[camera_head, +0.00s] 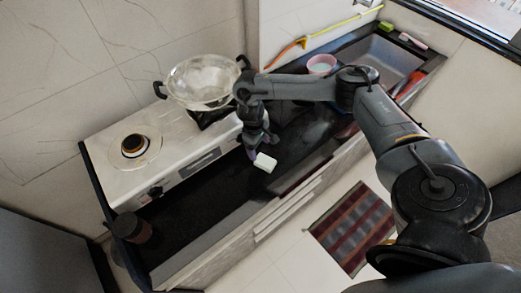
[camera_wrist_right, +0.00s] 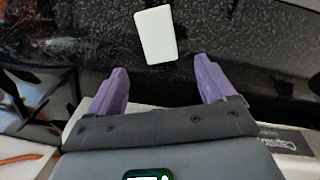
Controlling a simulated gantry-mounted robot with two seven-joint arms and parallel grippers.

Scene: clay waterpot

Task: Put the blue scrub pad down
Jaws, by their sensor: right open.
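A small white pad (camera_head: 265,162) lies on the black counter, close to the counter's front side in the head view. No blue face of it shows. In the right wrist view the white pad (camera_wrist_right: 155,35) lies flat, just beyond the fingertips and roughly centred between them. My right gripper (camera_head: 257,150) is beside it, with purple fingers spread wide. In the wrist view the right gripper (camera_wrist_right: 160,78) is open, with nothing between its fingers. The pad appears apart from both fingers. My left gripper is not in view.
A gas stove (camera_head: 165,150) with a large glass-like wok (camera_head: 203,82) stands at left. A dark jar (camera_head: 130,228) is at the counter's near left end. A pink bowl (camera_head: 321,65) and a sink (camera_head: 385,62) are at the right. Bare counter (camera_head: 205,195) lies left of the pad.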

